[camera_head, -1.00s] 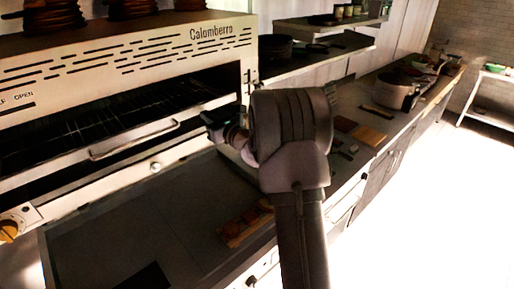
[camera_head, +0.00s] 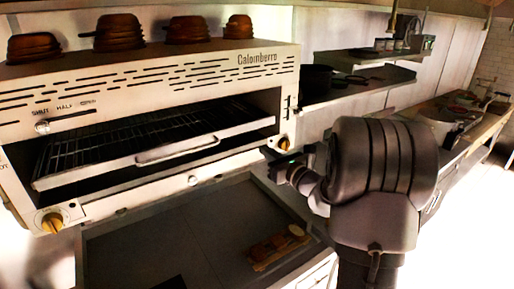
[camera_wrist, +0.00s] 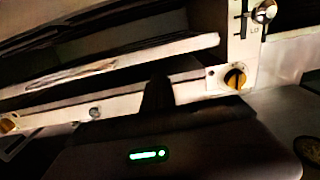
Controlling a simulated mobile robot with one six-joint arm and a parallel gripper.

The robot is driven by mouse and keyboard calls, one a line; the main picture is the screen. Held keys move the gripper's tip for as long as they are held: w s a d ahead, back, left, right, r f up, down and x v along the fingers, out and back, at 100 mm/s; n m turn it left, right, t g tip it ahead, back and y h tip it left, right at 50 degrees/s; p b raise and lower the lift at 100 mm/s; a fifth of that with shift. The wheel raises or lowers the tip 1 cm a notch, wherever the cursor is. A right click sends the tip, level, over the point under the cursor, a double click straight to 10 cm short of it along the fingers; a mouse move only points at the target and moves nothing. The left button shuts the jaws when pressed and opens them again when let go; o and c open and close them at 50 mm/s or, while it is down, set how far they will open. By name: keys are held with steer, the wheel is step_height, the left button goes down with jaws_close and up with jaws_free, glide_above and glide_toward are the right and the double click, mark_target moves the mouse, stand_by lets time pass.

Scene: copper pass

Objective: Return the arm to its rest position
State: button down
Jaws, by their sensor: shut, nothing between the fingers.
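My arm rises at the right of the head view, its large dark joint (camera_head: 385,165) in the foreground. My gripper (camera_head: 270,153) points left, in front of the right end of the grill oven (camera_head: 150,75). A small green light shows on my wrist. In the wrist view, the dark fingers of my gripper (camera_wrist: 157,92) are together and empty, pointing toward the oven's lower front. An orange knob (camera_wrist: 235,77) is just right of them. I cannot tell the exact gap between fingertips and oven.
The oven's wire rack tray (camera_head: 175,150) sticks out a little. Below it, the dark counter (camera_head: 150,235) holds a small board with food (camera_head: 278,250). A shelf with a pot (camera_head: 316,80) is behind my arm. A long counter with a pot (camera_head: 438,122) runs back right.

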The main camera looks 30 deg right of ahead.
steer(key=s+a+f+n+g+y+b, duration=0.25)
steer(key=s+a+n, duration=0.2)
steer(key=a, duration=0.45)
steer(key=s+a+f+n+g+y+b, duration=0.25)
steer(key=a+n+b, duration=0.2)
steer(key=a, duration=0.45)
steer(key=s+a+f+n+g+y+b, duration=0.1)
steer(key=s+a+n+g+y+b, duration=0.2)
steer(key=a+n, duration=0.45)
steer(key=s+a+f+n+g+h+b, duration=0.1)
steer(key=s+a+f+n+g+b, duration=0.15)
steer(key=s+a+f, duration=0.35)
steer(key=s+a+f+n+g+h+b, duration=0.1)
steer(key=s+a+f+n+g+b, duration=0.2)
steer(key=s, duration=0.5)
steer(key=s+d+f+n+t+h+b, duration=0.1)
steer(key=s+d+f+n+h+b, duration=0.3)
steer(key=s+f+n, duration=0.4)
steer(key=shift+s+d+f+n+h+b, duration=0.2)
steer(key=shift+s+d+n+h+b, duration=0.15)
steer(key=shift+n+b, duration=0.3)
